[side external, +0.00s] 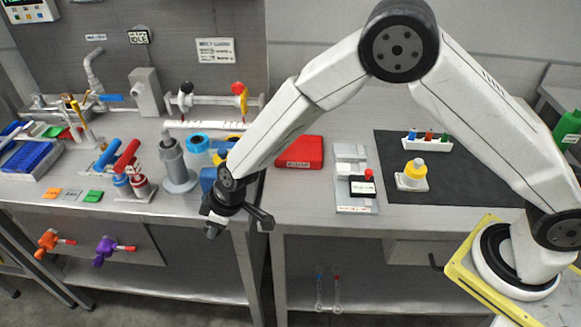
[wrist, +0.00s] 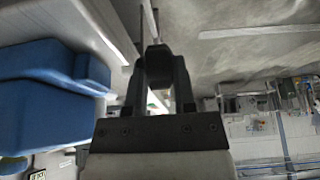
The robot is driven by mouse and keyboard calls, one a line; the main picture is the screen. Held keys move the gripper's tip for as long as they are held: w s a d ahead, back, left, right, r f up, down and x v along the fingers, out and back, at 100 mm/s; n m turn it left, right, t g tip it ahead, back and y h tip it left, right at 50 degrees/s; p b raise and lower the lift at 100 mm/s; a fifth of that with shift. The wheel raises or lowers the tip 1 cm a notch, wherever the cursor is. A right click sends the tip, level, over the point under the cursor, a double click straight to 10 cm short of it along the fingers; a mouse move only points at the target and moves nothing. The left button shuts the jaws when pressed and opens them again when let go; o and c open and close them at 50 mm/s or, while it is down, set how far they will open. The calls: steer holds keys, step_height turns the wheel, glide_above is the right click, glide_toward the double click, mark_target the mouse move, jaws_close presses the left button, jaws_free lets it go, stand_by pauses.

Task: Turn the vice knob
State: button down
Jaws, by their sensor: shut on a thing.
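The vice (wrist: 45,100) is a blue block that fills the left of the wrist view, close to the camera. In the side external view the blue vice (side external: 208,177) shows at the front edge of the bench, partly behind my arm. My gripper (wrist: 160,78) is shut on the dark vice knob (wrist: 157,56), with one finger on each side of it. In the side external view my gripper (side external: 261,217) is a dark shape at the bench's front edge. I cannot tell the knob from the fingers there.
A red case (side external: 301,151) lies on the bench behind my arm. A grey cylinder (side external: 175,160) and blue and red cylinders stand left of the vice. Orange and purple valves (side external: 104,250) stick out from the bench front.

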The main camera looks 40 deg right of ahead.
steer(key=shift+s, duration=0.1)
steer(key=shift+c, duration=2.2)
jaws_free()
steer(key=shift+r, duration=0.15)
steer(key=shift+d+r, duration=0.1)
steer(key=shift+r, duration=0.1)
steer(key=v, duration=0.7)
steer(key=shift+s, duration=0.1)
